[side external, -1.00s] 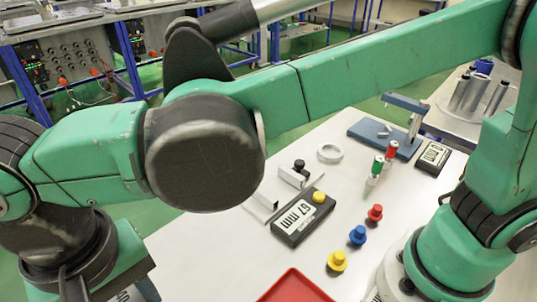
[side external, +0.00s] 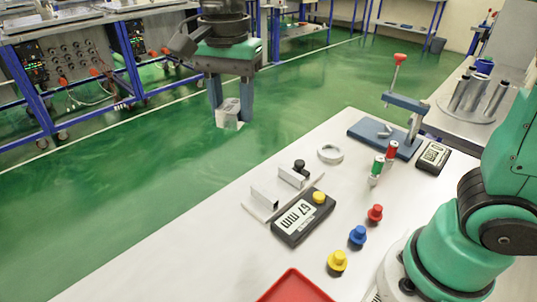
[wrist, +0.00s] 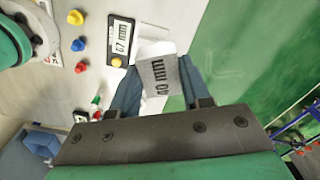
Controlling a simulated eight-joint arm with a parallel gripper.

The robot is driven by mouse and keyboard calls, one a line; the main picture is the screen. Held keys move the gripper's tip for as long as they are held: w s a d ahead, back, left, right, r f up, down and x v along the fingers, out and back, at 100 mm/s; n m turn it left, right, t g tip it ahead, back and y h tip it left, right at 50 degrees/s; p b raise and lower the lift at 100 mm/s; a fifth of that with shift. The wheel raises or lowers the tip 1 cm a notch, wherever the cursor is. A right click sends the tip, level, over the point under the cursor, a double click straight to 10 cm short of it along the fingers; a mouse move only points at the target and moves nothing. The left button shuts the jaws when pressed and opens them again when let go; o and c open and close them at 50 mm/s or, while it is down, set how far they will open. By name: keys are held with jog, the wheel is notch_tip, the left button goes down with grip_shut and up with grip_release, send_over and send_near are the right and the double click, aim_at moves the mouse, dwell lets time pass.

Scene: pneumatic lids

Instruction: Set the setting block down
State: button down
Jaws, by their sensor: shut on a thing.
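My gripper (side external: 230,108) hangs with its fingers pointing down at the upper left of the side view. It is shut on the setting block (side external: 229,121), a pale grey metal block held between the two fingertips. In the side view it appears against the green floor, off the table's outline. In the wrist view the block (wrist: 158,72) sits between the blue-grey fingers and carries the print "40 mm". Behind it lie the table edge and a bright white patch. The block is up in the air, touching only the fingers; its exact height is hard to tell.
The table's front left is bare.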

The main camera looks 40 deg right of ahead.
aim_at(277, 192)
jog(key=d+m, duration=0.5)
jog(key=d, duration=0.4)
jog(key=f, duration=2)
jog(key=shift+s+a, duration=0.1)
jog(key=shift+s, duration=0.25)
jog(key=shift+c, duration=2.1)
grip_release()
jog(key=shift+f, duration=0.1)
